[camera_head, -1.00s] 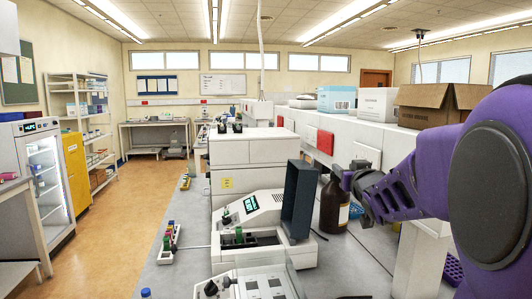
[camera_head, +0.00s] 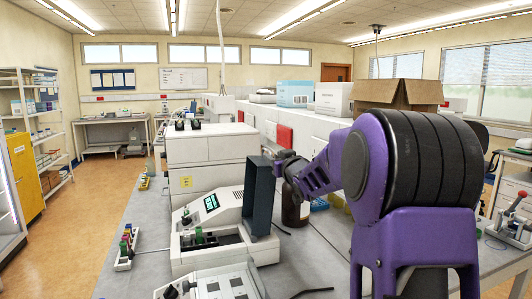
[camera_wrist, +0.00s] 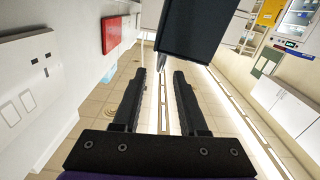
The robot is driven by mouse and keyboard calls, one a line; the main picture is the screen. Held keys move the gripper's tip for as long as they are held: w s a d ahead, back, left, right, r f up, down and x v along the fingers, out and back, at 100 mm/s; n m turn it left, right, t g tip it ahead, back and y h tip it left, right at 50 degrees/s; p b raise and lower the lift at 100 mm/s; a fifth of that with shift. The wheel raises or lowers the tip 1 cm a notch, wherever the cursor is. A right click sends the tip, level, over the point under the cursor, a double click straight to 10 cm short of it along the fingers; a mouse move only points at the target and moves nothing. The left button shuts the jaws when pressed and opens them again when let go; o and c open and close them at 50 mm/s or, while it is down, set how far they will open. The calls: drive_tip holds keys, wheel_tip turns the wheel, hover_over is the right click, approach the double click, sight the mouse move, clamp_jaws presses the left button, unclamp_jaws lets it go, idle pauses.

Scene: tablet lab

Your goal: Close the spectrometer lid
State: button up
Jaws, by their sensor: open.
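The spectrometer (camera_head: 232,217) is a white bench instrument with a lit green display, left of centre in the head view. Its dark grey lid (camera_head: 261,200) stands open, upright at the right side of the sample compartment (camera_head: 215,243). A green-capped vial shows in the compartment. My gripper (camera_head: 277,156) is open and empty at the lid's upper right edge, on its outer side. In the wrist view the lid (camera_wrist: 203,28) lies just past the fingertips of my gripper (camera_wrist: 160,70), toward the right finger. I cannot tell whether they touch.
A dark brown bottle (camera_head: 294,212) stands right behind the lid, partly hidden by my arm. A rack of coloured vials (camera_head: 127,247) stands left of the spectrometer. Another instrument (camera_head: 212,288) is in front and a large white one (camera_head: 212,150) behind. An open cardboard box (camera_head: 398,93) is at the back.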

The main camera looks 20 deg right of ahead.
sight(271, 154)
drive_tip(key=shift+w, duration=2.8)
drive_tip(key=shift+c, duration=0.3)
clamp_jaws()
